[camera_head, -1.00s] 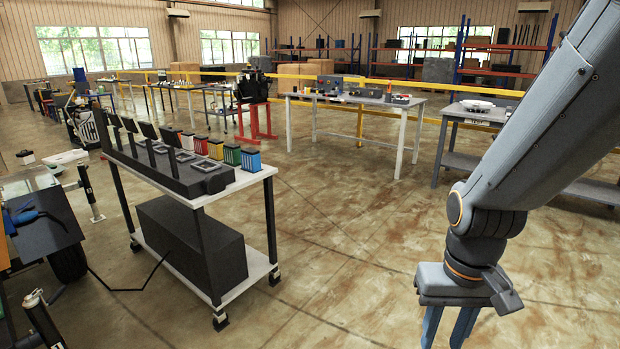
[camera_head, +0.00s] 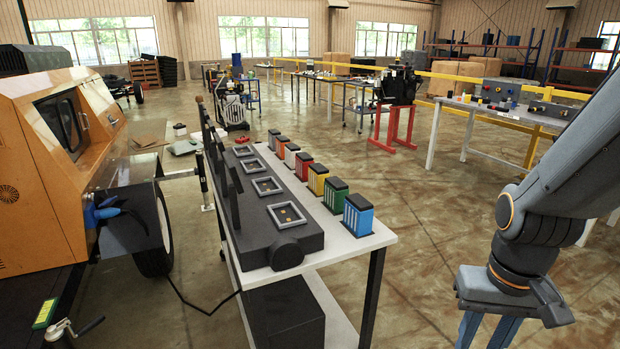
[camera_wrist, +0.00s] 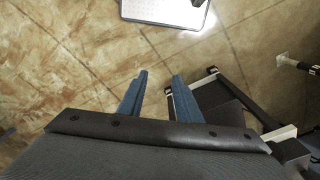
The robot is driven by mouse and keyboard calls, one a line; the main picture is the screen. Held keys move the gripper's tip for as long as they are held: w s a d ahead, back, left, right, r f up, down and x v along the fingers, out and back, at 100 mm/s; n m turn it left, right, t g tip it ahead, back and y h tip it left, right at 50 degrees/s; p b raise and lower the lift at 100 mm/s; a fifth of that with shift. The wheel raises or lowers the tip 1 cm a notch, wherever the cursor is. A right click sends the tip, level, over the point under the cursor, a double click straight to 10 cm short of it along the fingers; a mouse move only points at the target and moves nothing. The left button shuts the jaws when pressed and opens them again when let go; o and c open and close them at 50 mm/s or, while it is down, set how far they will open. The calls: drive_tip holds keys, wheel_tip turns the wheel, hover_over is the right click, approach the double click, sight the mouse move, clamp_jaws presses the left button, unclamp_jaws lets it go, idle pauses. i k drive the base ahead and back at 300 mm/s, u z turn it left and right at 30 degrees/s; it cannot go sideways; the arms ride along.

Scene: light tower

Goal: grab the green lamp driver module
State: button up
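The green lamp driver module (camera_head: 335,196) stands on the white top of the cart (camera_head: 378,238), with a dark cap and light vertical stripes. It is between the yellow module (camera_head: 318,179) and the blue module (camera_head: 358,216), nearest but one in the row. My gripper (camera_head: 487,335) hangs to the right of the cart, in front of it and pointing down, well apart from the modules. In the wrist view, its two blue fingers (camera_wrist: 160,78) are spread with nothing between them. The green module cannot be made out there.
A long black housing (camera_head: 285,225) with square frames and upright flaps lies left of the modules. An orange machine (camera_head: 45,165) stands at the far left. Red and orange modules (camera_head: 303,166) stand farther back in the row. Floor right of the cart is open.

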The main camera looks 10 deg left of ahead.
sight(335, 190)
drive_tip(key=u, duration=0.25)
drive_tip(key=i, duration=1.3)
drive_tip(key=u, duration=0.2)
